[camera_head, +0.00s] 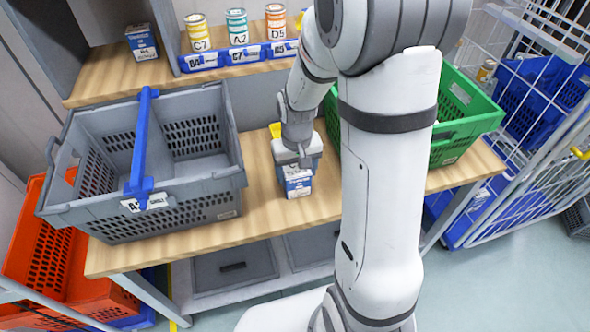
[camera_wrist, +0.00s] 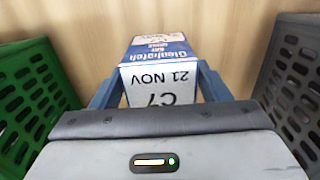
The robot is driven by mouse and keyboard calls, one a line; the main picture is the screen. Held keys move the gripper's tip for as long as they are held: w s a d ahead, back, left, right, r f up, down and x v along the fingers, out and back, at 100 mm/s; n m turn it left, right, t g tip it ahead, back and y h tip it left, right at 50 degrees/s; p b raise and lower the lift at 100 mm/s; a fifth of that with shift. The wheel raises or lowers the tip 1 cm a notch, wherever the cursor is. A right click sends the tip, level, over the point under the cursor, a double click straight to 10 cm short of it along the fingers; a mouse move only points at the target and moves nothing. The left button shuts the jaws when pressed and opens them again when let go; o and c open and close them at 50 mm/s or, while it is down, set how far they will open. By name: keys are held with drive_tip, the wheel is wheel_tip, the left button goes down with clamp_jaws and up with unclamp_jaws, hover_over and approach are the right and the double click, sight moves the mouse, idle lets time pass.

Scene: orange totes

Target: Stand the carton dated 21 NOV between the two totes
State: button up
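The grey tote (camera_head: 180,215) with a blue handle bar is on the left. The green tote (camera_head: 468,126) is on the right, partly hidden by my arm.
A shelf behind holds a blue-and-white carton (camera_head: 142,42) and a blue rack (camera_head: 238,56) of cans. An orange tote (camera_head: 45,245) stands low at left. A wire cage (camera_head: 545,130) with blue totes is at right. Bare wood (camera_head: 258,215) shows beside the carton.

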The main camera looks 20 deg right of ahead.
drive_tip(key=o, duration=0.3)
wheel_tip(320, 180, up, 11)
drive_tip(key=p, duration=0.1)
drive_tip(key=s+r+t, duration=0.1)
drive_tip(key=s+r, duration=0.1)
drive_tip(key=s, duration=0.5)
drive_tip(key=s+r+t, duration=0.1)
drive_tip(key=s+r, duration=0.2)
drive_tip(key=s, duration=0.3)
drive_tip(key=shift+s+a+r, duration=0.25)
drive_tip(key=shift+s, duration=0.15)
drive_tip(key=shift+t, duration=0.3)
drive_tip(key=p+v, duration=0.4)
drive_tip(key=shift+w, duration=0.35)
